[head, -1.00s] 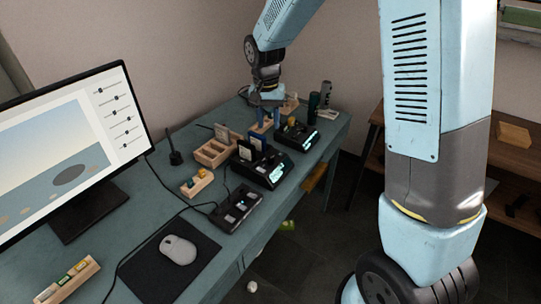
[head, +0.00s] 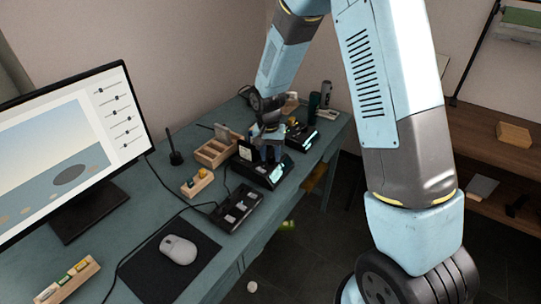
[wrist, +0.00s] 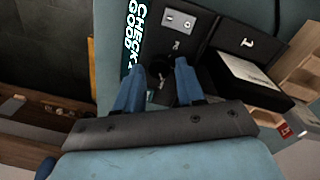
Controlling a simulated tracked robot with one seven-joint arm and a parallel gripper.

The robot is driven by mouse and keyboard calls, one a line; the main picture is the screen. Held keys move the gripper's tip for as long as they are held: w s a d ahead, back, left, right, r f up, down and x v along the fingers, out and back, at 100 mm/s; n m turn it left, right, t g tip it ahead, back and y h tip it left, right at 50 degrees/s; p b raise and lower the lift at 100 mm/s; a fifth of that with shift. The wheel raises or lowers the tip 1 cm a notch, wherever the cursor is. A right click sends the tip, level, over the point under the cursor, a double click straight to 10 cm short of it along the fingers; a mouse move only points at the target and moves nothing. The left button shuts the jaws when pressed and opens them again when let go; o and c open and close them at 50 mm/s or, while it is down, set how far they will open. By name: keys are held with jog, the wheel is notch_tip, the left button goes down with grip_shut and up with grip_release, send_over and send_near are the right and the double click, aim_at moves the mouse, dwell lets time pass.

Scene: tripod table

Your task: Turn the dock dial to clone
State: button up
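The black dock (head: 262,179) stands on the teal desk, with a lit screen (head: 278,172) on its front right. In the wrist view the screen (wrist: 136,30) shows the letters "CHECK" and "GOOD". My gripper (head: 268,156) is over this dock, fingers pointing down. In the wrist view my gripper (wrist: 161,68) has its two blue fingers apart. A dark shape, likely the dial (wrist: 158,88), shows between them; its pointer setting cannot be read. A grey plate with two holes (wrist: 179,22) lies past the fingertips. A white-labelled black block (wrist: 245,75) is in the dock's slot area, right of the fingers.
A second dock (head: 302,136) stands behind. A wooden tray (head: 212,152) is to the left, a black box with keys (head: 236,208) in front. The desk's right edge is close to the dock.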

jog(key=shift+f, duration=0.3)
jog(key=shift+c, duration=0.2)
grip_shut()
jog(key=shift+n, duration=0.3)
jog(key=n, duration=0.5)
jog(key=shift+n, duration=0.3)
jog(key=n, duration=0.5)
jog(key=shift+t, duration=0.3)
jog(key=shift+n, duration=0.3)
